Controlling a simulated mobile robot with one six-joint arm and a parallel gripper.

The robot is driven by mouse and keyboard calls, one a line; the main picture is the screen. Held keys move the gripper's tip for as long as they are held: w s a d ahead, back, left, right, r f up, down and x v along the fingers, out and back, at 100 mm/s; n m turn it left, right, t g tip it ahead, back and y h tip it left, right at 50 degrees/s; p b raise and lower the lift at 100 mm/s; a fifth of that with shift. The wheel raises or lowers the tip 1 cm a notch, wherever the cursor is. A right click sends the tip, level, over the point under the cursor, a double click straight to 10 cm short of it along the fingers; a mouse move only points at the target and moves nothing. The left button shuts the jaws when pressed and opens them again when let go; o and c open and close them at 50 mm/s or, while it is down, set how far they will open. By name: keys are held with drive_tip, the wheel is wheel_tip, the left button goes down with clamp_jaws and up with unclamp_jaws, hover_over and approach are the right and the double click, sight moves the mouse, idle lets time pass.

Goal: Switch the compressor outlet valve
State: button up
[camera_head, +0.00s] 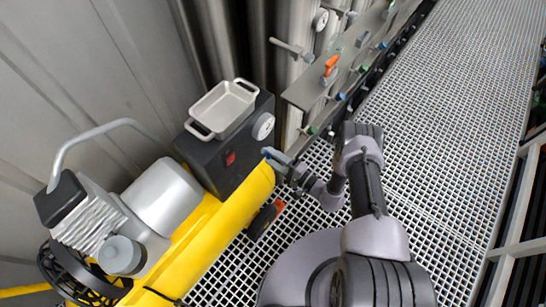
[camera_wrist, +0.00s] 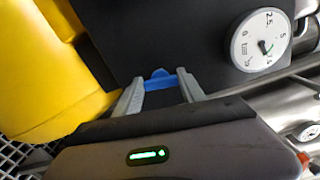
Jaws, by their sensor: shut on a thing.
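The compressor (camera_head: 150,225) with its yellow tank (camera_head: 225,215) stands at the left in the head view. The outlet valve has a small blue handle (camera_head: 267,152) at the tank's right end, beside a black box. My gripper (camera_head: 277,157) reaches this handle from the right. In the wrist view, the blue handle (camera_wrist: 159,79) lies between my two grey fingers (camera_wrist: 160,88), which are shut on it. The valve's body is mostly hidden behind the fingers and my gripper's housing.
A black box (camera_head: 230,160) with a red switch and a round gauge (camera_head: 263,126) stands close to the fingers, a metal tray (camera_head: 222,106) on top. A valve panel with an orange handle (camera_head: 332,65) is further back. Grating floor at the right is clear.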

idle(0.3)
drive_tip(key=o, duration=1.4)
drive_tip(key=shift+c, duration=0.2)
drive_tip(key=p+v, duration=0.3)
drive_tip(key=v, duration=1.4)
drive_tip(key=shift+d, duration=0.2)
drive_tip(key=shift+s+f, duration=0.1)
drive_tip(key=shift+s, duration=0.05)
